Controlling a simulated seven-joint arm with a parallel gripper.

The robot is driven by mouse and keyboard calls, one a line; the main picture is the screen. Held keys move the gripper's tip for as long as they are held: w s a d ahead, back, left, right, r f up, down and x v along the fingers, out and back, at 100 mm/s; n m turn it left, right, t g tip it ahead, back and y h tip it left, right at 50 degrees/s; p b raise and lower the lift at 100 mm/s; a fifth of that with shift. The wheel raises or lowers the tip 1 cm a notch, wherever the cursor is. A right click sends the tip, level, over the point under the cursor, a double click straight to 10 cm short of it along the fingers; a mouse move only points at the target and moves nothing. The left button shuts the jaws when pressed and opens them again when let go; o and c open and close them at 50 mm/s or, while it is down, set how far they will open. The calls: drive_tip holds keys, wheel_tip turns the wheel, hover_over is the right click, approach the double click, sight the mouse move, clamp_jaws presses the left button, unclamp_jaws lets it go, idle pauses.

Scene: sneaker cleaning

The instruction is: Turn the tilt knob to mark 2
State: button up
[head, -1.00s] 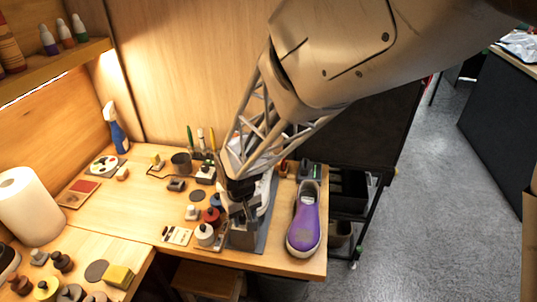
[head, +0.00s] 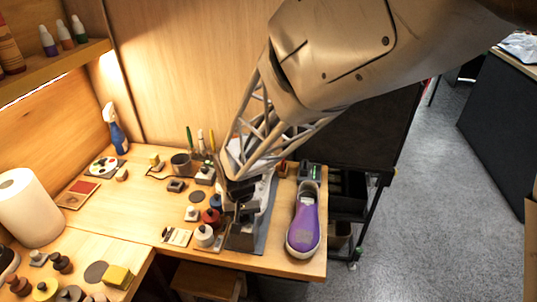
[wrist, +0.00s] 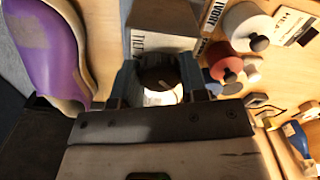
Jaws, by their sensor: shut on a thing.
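The tilt knob (wrist: 158,76) is round, with a dark brown upper part and a bright lower part in the wrist view. My gripper (wrist: 158,82) has its two fingers on either side of the knob and is shut on it. The pale face lettered TILT (wrist: 150,42) lies just beyond the knob. The number marks and the knob's pointer cannot be read. In the head view my gripper (head: 240,208) is over the grey block (head: 240,239) at the table's front edge; the knob is hidden there.
A purple sneaker (head: 303,224) lies right of the block, close by. Red (head: 211,217) and white (head: 204,236) jars stand just left, with a label card (head: 177,236) beside them. A paper towel roll (head: 29,209) is far left.

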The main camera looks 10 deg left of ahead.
drive_tip(key=shift+m, duration=2)
drive_tip(key=shift+m, duration=2)
drive_tip(key=shift+m, duration=2)
